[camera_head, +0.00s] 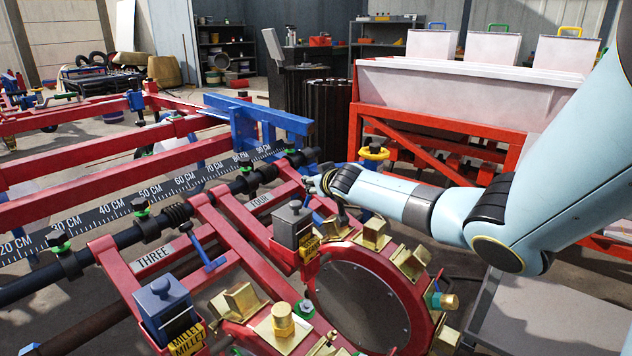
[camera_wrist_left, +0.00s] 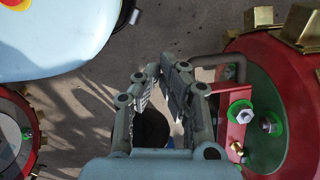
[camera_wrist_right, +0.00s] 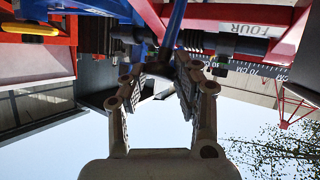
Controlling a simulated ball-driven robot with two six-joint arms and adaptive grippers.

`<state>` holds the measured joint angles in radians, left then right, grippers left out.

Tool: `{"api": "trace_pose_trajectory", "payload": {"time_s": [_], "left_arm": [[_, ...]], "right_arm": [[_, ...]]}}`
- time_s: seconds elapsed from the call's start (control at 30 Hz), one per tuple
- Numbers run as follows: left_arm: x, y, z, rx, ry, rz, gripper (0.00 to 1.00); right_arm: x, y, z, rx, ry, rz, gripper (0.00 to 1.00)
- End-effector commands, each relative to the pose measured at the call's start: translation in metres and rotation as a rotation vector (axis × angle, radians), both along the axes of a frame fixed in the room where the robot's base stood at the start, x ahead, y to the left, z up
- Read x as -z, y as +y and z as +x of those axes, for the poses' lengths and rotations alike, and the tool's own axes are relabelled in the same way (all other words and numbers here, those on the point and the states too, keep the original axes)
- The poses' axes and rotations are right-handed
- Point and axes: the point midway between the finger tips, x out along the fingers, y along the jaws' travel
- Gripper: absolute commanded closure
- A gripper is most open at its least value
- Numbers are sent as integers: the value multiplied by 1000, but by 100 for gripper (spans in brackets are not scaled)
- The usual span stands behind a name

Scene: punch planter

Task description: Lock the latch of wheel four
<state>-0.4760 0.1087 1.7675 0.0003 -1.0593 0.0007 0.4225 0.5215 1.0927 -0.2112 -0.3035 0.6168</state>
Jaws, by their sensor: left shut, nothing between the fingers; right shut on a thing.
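The red wheel-four arm, with its plate reading FOUR (camera_head: 258,201), runs from the dark toolbar down to the red planter wheel (camera_head: 345,300) with gold cups. The FOUR plate also shows in the right wrist view (camera_wrist_right: 252,29). My right gripper (camera_head: 322,184) reaches in from the right, at the upper end of that arm. In the right wrist view my right gripper (camera_wrist_right: 160,68) is shut on the blue latch lever (camera_wrist_right: 175,25), whose grasped end is mostly hidden between the fingers. My left gripper (camera_wrist_left: 158,76) is shut and empty beside a red wheel (camera_wrist_left: 275,110); it is not seen in the head view.
The plate reading THREE (camera_head: 152,258) and its blue latch lever (camera_head: 202,250) lie left of wheel four. A centimetre scale (camera_head: 120,206) runs along the toolbar. A red-framed white hopper (camera_head: 450,90) stands behind my right arm.

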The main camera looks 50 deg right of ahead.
Motion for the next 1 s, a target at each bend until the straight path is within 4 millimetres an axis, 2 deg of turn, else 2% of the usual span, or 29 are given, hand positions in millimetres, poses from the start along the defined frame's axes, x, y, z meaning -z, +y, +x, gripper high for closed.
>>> {"api": "trace_pose_trajectory", "payload": {"time_s": [0.03, 0.17, 0.2, 0.37, 0.73, 0.87, 1.0], "left_arm": [[1, 0, 0, 0, 1, 0, 100], [1, 0, 1, 0, -1, 0, 100], [1, 0, 2, 0, -2, 0, 100], [0, 0, 5, 0, -6, 0, 100], [-2, 1, 4, 1, -6, 2, 100], [-2, 1, 4, 1, -6, 1, 100], [-2, 0, 3, 1, -5, 1, 100]], "right_arm": [[13, 1, -7, 8, 23, 8, 100], [13, 1, -7, 8, 23, 9, 100], [13, 1, -7, 9, 23, 10, 65], [10, 1, -5, 6, 17, 7, 46], [4, 2, -8, 3, 11, 3, 46], [-2, 8, -20, 1, 12, 0, 46], [-13, 19, -42, 0, 12, 0, 46]]}}
